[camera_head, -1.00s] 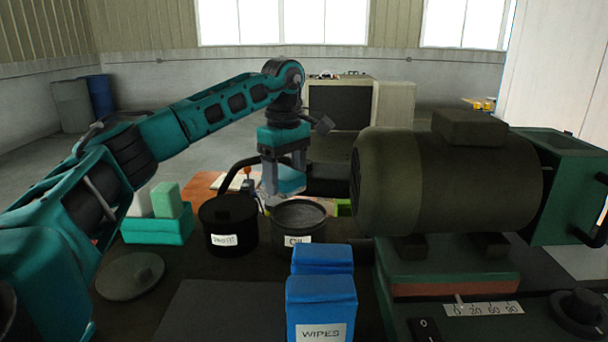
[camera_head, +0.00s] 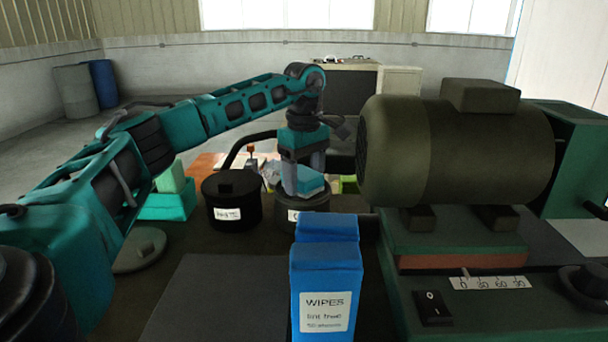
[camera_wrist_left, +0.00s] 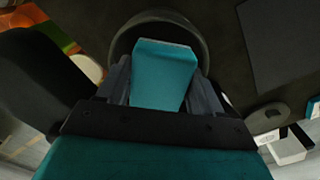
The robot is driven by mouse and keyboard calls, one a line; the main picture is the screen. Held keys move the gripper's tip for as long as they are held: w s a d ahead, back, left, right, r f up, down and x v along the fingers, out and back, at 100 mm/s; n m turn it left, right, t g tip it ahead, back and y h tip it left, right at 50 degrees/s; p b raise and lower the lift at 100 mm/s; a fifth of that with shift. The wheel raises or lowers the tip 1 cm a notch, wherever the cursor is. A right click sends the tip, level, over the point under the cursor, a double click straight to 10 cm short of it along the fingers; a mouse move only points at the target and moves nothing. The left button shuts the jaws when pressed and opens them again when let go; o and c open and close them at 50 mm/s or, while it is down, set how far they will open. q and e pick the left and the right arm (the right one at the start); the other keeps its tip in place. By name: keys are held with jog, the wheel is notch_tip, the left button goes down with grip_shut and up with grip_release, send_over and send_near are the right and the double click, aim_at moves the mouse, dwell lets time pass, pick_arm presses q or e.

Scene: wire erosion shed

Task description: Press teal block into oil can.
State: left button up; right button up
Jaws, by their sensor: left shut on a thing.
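My left gripper (camera_head: 303,180) points down over the oil can (camera_head: 283,222), its fingers shut on the teal block (camera_head: 311,181). In the head view the block's lower end is at about the can's rim; I cannot tell whether it has entered the mouth. The blue wipes box hides part of the can and its label. In the left wrist view the block (camera_wrist_left: 162,76) sits between the two fingers (camera_wrist_left: 162,90), in front of the can's round mouth (camera_wrist_left: 150,15). My right gripper is not in view.
A black waste can (camera_head: 232,205) stands just left of the oil can. The blue wipes box (camera_head: 326,270) stands in front. A large motor (camera_head: 450,150) fills the right. A round lid (camera_head: 135,260) and a dark mat (camera_head: 220,300) lie on the bench.

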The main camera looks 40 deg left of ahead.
aim_at(304, 173)
pick_arm(q)
jog(key=shift+f, duration=0.5)
dwell(1.2)
notch_tip(304, 173, up, 3)
jog(key=shift+f+p, duration=0.1)
jog(key=shift+p, duration=1.15)
jog(key=shift+r, duration=2.15)
